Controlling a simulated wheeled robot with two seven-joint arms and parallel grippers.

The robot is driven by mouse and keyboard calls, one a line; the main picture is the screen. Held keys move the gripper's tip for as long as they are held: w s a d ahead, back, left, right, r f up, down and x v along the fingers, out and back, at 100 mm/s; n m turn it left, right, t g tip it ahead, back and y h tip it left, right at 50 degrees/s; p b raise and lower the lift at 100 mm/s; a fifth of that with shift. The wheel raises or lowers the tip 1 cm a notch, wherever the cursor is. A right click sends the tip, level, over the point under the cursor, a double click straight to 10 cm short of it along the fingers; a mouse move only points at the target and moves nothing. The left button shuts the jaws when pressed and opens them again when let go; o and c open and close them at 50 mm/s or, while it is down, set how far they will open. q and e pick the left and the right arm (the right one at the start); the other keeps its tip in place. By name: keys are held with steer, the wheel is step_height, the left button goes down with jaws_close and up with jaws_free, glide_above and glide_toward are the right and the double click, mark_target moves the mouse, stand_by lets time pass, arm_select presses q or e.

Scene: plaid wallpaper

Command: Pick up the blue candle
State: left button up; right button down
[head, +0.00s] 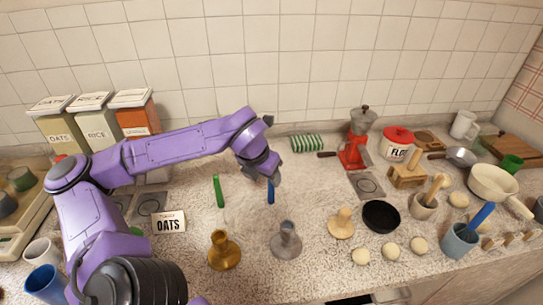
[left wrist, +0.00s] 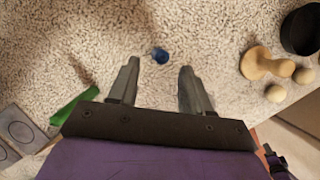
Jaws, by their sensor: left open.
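The blue candle (head: 271,192) is a short, thin blue stick below my left gripper in the head view, its upper part close to the fingers. In the left wrist view the blue candle (left wrist: 160,56) shows almost end-on as a small round shape, in line with the gap between the fingertips. My left gripper (head: 266,170) points down above the counter, open and empty. It also shows in the left wrist view (left wrist: 160,68) with its two fingers apart. A green candle (head: 219,191) is to the left of the blue one. My right gripper is not in view.
A gold candlestick (head: 223,251) and a grey candlestick (head: 286,240) stand nearer the front. A black bowl (head: 381,217) and wooden items (head: 342,224) are at right. The counter around the blue candle is clear.

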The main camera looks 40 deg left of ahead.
mark_target(271, 187)
arm_select(q)
steer(key=x, duration=0.4)
steer(key=shift+w+a+f+p, duration=0.15)
steer(key=shift+w+p, duration=0.15)
steer(key=shift+w, duration=0.2)
steer(key=shift+s, duration=0.2)
steer(key=shift+w, duration=0.1)
jaws_close()
